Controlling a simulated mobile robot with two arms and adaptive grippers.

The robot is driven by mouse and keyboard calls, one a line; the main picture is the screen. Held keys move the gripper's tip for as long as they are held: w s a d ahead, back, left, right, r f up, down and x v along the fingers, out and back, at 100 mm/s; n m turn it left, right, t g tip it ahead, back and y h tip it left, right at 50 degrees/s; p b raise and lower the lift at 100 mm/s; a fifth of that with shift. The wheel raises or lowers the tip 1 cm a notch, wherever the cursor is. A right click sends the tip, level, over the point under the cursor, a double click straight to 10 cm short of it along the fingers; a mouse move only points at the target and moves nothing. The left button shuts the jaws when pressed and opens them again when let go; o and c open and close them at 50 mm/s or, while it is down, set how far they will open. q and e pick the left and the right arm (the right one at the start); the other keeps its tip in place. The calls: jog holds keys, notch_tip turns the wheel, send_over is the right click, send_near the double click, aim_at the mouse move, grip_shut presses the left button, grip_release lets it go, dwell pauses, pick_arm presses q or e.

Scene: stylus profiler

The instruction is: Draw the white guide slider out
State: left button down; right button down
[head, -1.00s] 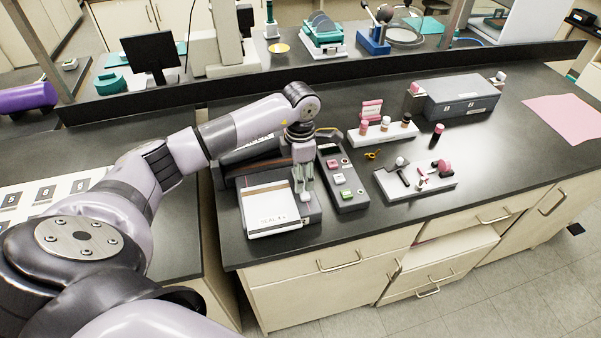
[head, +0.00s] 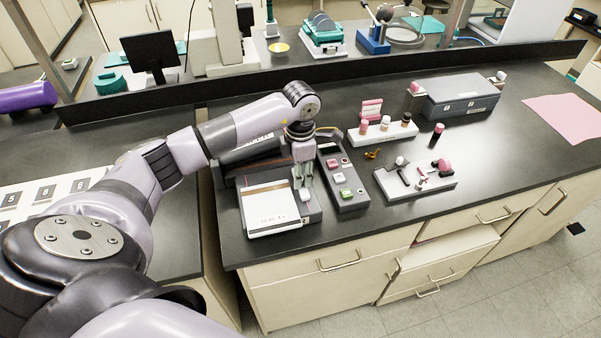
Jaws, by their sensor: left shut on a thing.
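My left gripper (head: 303,188) points down at the right side of the stylus profiler (head: 312,212), a dark unit with a white front plate (head: 272,212). Its fingers are shut on a small white piece (head: 306,196), which appears to be the white guide slider. The fingers hide part of this piece, and I cannot tell how far it is drawn out. My right gripper is not in view.
A grey control box with coloured buttons (head: 348,196) stands close to the right of the gripper. Beyond it are a white vial rack (head: 385,134), a white tool holder (head: 413,186) and a grey case (head: 458,97). The front right bench top is clear.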

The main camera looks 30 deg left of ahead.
pick_arm(q)
jog(key=shift+w, duration=0.1)
jog(key=shift+w+d+f+b, duration=0.1)
jog(key=shift+w+d+b, duration=0.1)
jog(key=shift+b, duration=0.25)
jog(key=shift+w+d+b, duration=0.5)
jog(key=shift+w+b, duration=0.1)
jog(key=shift+r, duration=0.2)
jog(key=c, duration=1.3)
grip_release()
jog(key=shift+w+d+f, duration=0.1)
jog(key=shift+d, duration=0.05)
notch_tip(320, 180, up, 12)
jog(key=shift+r, duration=0.1)
